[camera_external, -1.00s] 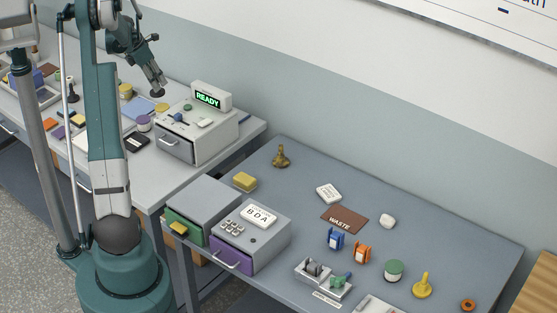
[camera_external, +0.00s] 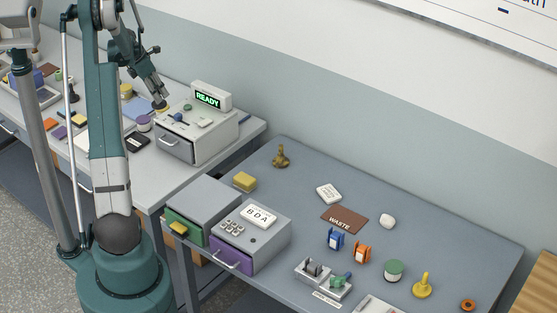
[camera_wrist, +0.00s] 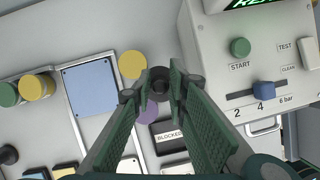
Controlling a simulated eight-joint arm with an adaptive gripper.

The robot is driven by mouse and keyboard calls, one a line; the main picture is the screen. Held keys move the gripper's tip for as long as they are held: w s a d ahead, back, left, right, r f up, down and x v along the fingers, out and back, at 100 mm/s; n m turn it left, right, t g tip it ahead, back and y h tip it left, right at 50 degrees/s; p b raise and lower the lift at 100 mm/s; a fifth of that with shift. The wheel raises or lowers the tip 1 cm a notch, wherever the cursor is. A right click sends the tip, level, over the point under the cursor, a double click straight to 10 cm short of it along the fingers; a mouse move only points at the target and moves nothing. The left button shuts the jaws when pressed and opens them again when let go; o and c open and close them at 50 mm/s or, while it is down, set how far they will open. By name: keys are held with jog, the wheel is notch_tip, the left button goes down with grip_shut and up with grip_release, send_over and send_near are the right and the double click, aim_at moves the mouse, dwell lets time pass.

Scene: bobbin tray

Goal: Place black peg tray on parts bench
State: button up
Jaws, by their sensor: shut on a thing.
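My gripper (camera_wrist: 153,84) is shut on a dark round black peg (camera_wrist: 160,82), which shows between the fingertips in the wrist view. In the external view my gripper (camera_external: 161,98) is over the back left bench (camera_external: 225,147), just left of the READY machine. The peg is hardly visible there, and its lower part is hidden. A second black peg (camera_wrist: 7,155) stands at the left edge of the wrist view. I cannot tell whether the held peg touches anything below. No sign in view names the parts bench.
A yellow disc (camera_wrist: 132,64), a purple disc (camera_wrist: 151,110) and a BLOCKED box (camera_wrist: 169,137) lie close to my fingers. The READY machine (camera_external: 204,135) stands close on the right. A blue panel (camera_wrist: 90,87) lies left. The front right bench (camera_external: 300,170) holds drawers and several parts.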

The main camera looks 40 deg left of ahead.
aim_at(159, 106)
jog(key=shift+f, duration=3.1)
jog(key=shift+f, duration=0.1)
jog(key=shift+f, duration=1.8)
jog(key=shift+f, duration=0.2)
jog(key=o, duration=0.6)
jog(key=shift+r, duration=0.1)
jog(key=shift+r, duration=0.1)
jog(key=shift+r, duration=0.1)
jog(key=shift+v, duration=5.95)
